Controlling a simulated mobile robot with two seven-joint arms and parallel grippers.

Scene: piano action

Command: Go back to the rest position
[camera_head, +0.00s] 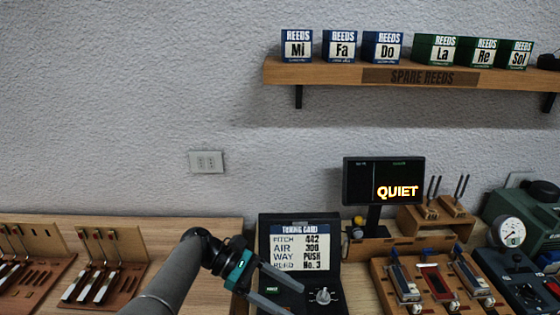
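My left arm comes in from the bottom left, and my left gripper (296,301) points to the right in front of the black tuning-card case. Its two grey fingers are apart, with nothing visible between them. The lower finger reaches the bottom edge of the picture. My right gripper is not in view.
The open case with its tuning card (300,247) stands on the bench. Reed racks (103,270) are at left. A wooden reed holder (433,283), a "QUIET" screen (384,181) and a gauge device (509,233) are at right. A shelf (330,74) bears several reed boxes.

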